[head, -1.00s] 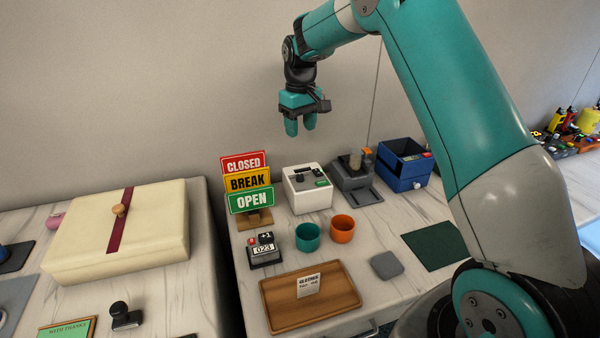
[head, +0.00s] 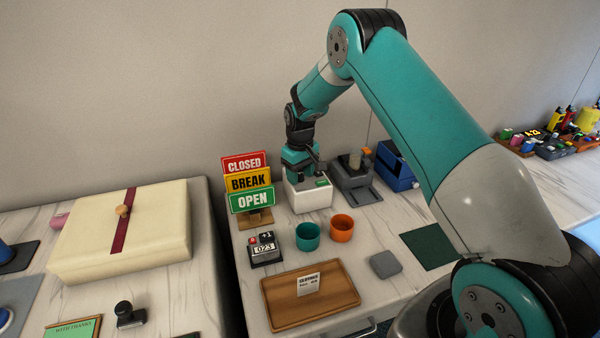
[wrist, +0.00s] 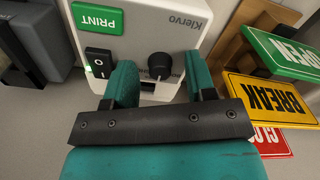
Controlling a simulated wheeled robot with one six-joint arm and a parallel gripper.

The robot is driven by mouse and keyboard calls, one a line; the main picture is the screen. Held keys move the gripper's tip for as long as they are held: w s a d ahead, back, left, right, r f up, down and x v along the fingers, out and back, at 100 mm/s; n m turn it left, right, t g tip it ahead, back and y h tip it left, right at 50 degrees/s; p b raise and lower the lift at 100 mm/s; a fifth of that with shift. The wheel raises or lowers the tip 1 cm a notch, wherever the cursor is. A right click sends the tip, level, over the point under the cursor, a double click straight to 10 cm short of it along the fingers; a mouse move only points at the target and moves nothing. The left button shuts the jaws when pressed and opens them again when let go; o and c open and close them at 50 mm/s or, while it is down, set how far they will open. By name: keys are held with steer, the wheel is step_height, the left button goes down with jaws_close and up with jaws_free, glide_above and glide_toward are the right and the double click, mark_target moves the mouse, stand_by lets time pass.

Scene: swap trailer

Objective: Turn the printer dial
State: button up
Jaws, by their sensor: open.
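The white printer (head: 311,200) stands on the marble counter, right of the stacked signs. Its black dial (wrist: 159,67) shows in the wrist view, with a black rocker switch (wrist: 98,62) and a green PRINT button (wrist: 97,18) to its left. My gripper (wrist: 160,82) is open, with one teal finger on each side of the dial and gaps between. I cannot tell how deep the fingers reach around it. In the head view my gripper (head: 298,172) is over the printer's top and hides the dial.
CLOSED, BREAK and OPEN signs (head: 248,183) stand close left of the printer. A grey device (head: 352,178) and a blue box (head: 396,168) stand to its right. Teal (head: 307,237) and orange (head: 342,227) cups and a counter device (head: 265,250) are in front.

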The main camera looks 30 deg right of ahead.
steer(key=c, duration=0.9)
steer(key=m, duration=0.4)
steer(key=shift+m+b, duration=0.3)
steer(key=shift+m, duration=2.6)
steer(key=o, duration=0.9)
